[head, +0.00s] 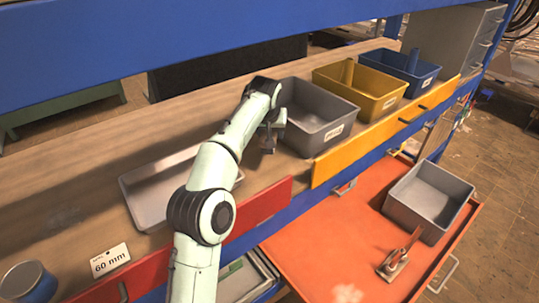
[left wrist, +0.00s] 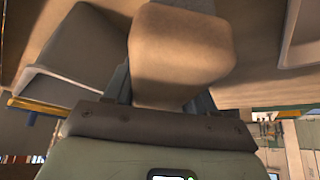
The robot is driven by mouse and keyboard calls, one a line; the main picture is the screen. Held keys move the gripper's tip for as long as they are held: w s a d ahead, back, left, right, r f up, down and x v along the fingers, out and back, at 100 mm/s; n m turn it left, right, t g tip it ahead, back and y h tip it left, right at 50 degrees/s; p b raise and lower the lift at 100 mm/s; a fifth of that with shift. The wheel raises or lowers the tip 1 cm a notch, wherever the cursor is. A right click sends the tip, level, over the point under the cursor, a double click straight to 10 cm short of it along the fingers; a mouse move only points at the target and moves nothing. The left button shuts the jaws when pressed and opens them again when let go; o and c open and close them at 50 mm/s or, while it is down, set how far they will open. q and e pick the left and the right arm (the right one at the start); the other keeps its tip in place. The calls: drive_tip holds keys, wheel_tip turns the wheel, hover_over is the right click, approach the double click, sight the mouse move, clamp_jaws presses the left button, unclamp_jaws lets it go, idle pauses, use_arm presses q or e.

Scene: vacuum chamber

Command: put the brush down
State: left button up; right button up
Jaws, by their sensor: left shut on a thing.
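My left gripper (head: 270,138) is over the wooden shelf, just left of the grey bin (head: 333,128). In the left wrist view, the left gripper (left wrist: 172,88) is shut on a blunt tan block (left wrist: 178,48), which I take to be part of the brush. No bristles can be made out, and the wrist mostly hides the held thing in the head view. I cannot tell whether it touches the shelf. My right gripper is not in view.
A shallow pale tray (head: 145,203) lies left of my arm. A yellow bin (head: 372,107) and a blue bin (head: 425,82) stand beyond the grey one. A label card (head: 110,260) and a tin (head: 28,284) are at front left.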

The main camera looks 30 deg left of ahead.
sight(269, 158)
use_arm(q)
drive_tip(key=shift+s+f, duration=0.1)
drive_tip(key=shift+f, duration=3.9)
drive_tip(key=shift+s+f, duration=0.1)
drive_tip(key=shift+f, duration=0.35)
drive_tip(key=o, duration=0.9)
drive_tip(key=shift+d+f, duration=0.1)
drive_tip(key=shift+o, duration=0.2)
drive_tip(key=shift+f, duration=0.15)
drive_tip(key=shift+s+f, duration=0.15)
drive_tip(key=v, duration=0.8)
drive_tip(key=w+v, duration=0.1)
drive_tip(key=v, duration=0.4)
drive_tip(key=shift+r, duration=0.45)
